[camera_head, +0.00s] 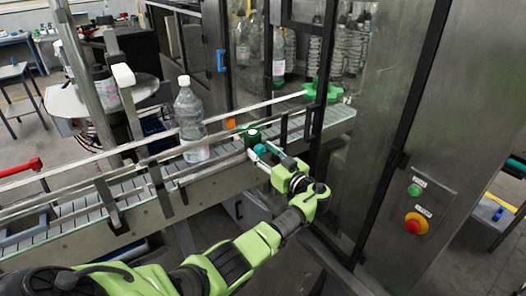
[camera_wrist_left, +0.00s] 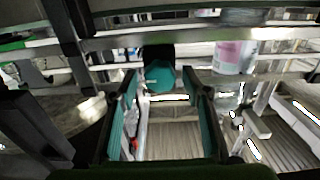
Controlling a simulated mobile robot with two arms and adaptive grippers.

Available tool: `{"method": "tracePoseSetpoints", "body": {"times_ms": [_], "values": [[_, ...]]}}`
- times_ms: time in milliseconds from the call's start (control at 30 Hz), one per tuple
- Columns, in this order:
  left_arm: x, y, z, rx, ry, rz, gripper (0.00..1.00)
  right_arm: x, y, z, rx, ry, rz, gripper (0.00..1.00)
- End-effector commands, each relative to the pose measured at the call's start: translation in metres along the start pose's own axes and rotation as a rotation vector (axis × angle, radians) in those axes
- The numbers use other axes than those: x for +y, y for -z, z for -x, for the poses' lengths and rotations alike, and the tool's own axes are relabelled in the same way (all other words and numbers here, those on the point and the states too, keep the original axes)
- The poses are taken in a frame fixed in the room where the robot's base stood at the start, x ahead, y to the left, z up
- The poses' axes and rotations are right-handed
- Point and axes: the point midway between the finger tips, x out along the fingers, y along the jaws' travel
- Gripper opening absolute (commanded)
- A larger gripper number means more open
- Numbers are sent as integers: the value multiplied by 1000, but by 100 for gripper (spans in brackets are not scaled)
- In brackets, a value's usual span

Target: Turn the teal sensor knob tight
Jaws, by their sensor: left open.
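The teal sensor knob (camera_wrist_left: 160,77) sits on the end of a dark sensor body in the left wrist view, just ahead of my fingertips. In the head view the knob (camera_head: 260,150) shows in part, beside the dark green-topped sensor (camera_head: 253,137) at the conveyor's side rail. My left gripper (camera_head: 267,156) points at it from the front right. Its teal-padded fingers (camera_wrist_left: 164,95) are spread, one on each side of the knob, with gaps visible. I cannot tell whether the fingertips reach past the knob's face. My right gripper is not in view.
A clear bottle (camera_head: 188,120) with a white cap stands on the conveyor (camera_head: 140,185), left of the sensor. Metal guide rails run along it. A glass-doored machine cabinet (camera_head: 385,130) stands close to the right of my arm. A red emergency button (camera_head: 416,223) is on its panel.

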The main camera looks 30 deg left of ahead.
Motion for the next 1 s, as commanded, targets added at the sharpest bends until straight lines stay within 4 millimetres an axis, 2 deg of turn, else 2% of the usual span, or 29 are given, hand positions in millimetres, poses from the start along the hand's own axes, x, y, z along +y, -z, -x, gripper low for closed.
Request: {"method": "tracePoseSetpoints", "body": {"times_ms": [67,100,233,667,1000], "values": [[0,0,0,0,0,0,44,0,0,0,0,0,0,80],[0,0,0,0,0,0,39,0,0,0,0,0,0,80],[0,0,0,0,0,0,5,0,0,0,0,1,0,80],[0,-2,1,0,0,-53,5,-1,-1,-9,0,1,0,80],[1,-5,1,1,0,-296,5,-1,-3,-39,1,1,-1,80]]}}
